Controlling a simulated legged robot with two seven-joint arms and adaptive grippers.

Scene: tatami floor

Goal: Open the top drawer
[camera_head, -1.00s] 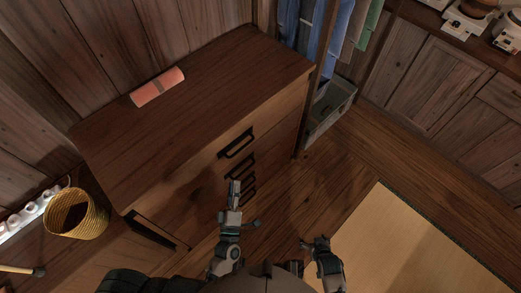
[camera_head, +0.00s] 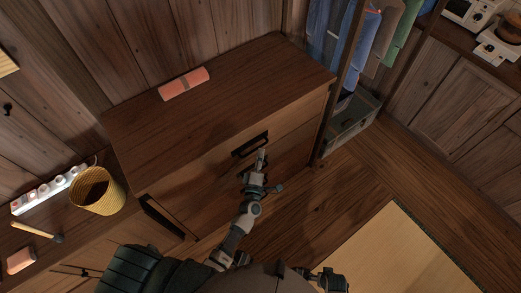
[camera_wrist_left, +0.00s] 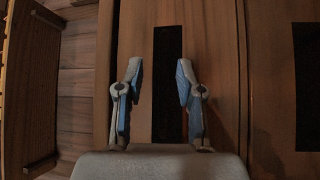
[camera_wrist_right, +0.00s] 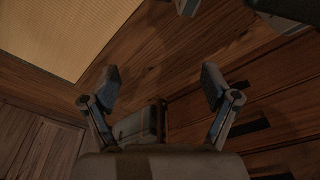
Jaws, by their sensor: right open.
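The wooden chest (camera_head: 215,115) stands against the wall in the head view, its top drawer front (camera_head: 205,172) flush and closed. The top drawer's black handle (camera_head: 250,144) is partly behind my left gripper (camera_head: 261,156), which is at the handle. In the left wrist view my left gripper (camera_wrist_left: 158,75) has its fingers apart, with a dark handle strip (camera_wrist_left: 168,45) between and beyond them. I cannot tell whether they touch it. My right gripper is low at the bottom edge of the head view (camera_head: 328,278). Its fingers are spread and empty in the right wrist view (camera_wrist_right: 160,85).
A pink roll (camera_head: 184,83) lies on the chest top. A yellow basket (camera_head: 98,192), a power strip (camera_head: 48,188) and a hammer (camera_head: 36,230) are at the left. A grey crate (camera_head: 350,121) stands below hanging clothes (camera_head: 345,35). The floor at the right is clear.

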